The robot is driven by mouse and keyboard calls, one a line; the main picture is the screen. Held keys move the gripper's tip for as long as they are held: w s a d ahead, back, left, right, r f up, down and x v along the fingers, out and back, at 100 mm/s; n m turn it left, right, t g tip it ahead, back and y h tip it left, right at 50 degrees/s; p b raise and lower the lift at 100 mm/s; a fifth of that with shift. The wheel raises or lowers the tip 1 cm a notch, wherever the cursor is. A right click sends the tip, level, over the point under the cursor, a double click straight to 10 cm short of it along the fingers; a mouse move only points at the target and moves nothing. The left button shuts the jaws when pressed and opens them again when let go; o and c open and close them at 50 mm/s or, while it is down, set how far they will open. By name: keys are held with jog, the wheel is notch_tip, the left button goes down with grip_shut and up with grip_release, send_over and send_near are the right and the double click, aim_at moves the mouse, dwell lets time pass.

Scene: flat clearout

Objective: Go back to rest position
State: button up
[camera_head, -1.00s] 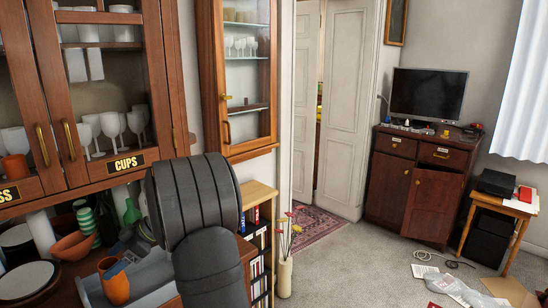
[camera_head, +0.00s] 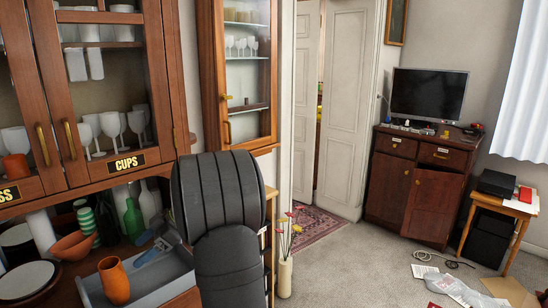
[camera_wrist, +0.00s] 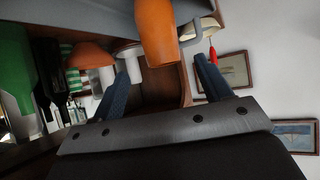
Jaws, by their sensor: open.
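My gripper (camera_head: 155,248) is open and empty, to the right of an orange cup (camera_head: 118,280) in the head view and apart from it. The cup stands upright on a grey tray (camera_head: 172,280) on the wooden counter. In the wrist view, which is upside down, my two blue fingers (camera_wrist: 161,66) are spread wide, and the orange cup (camera_wrist: 157,30) shows beyond the gap between them. My dark arm fills the lower middle of the head view and hides the right part of the counter.
A green bottle (camera_head: 133,218), an orange bowl (camera_head: 73,246) and stacked plates (camera_head: 25,278) stand on the counter. A cabinet labelled CUPS (camera_head: 127,163) hangs above.

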jog(key=x, duration=0.8)
jog(key=shift+s+a+f, duration=0.15)
jog(key=shift+a+f, duration=0.05)
jog(key=shift+a+r, duration=0.2)
jog(key=shift+r, duration=0.1)
notch_tip(320, 180, up, 3)
jog(key=shift+r, duration=0.2)
jog(key=s+d+f+v, duration=0.1)
jog(key=s+v, duration=0.1)
jog(key=v, duration=1.1)
notch_tip(320, 180, up, 10)
jog(key=m+t, duration=0.1)
send_over(115, 257)
jog(key=s+a, duration=0.8)
jog(key=a, duration=0.1)
jog(key=s+a+r+m+t, duration=0.1)
jog(key=s+a+r, duration=1)
jog(key=s, duration=0.5)
jog(key=shift+a+r+y, duration=0.2)
jog(key=shift+a+y, duration=0.1)
jog(key=shift+a, duration=0.65)
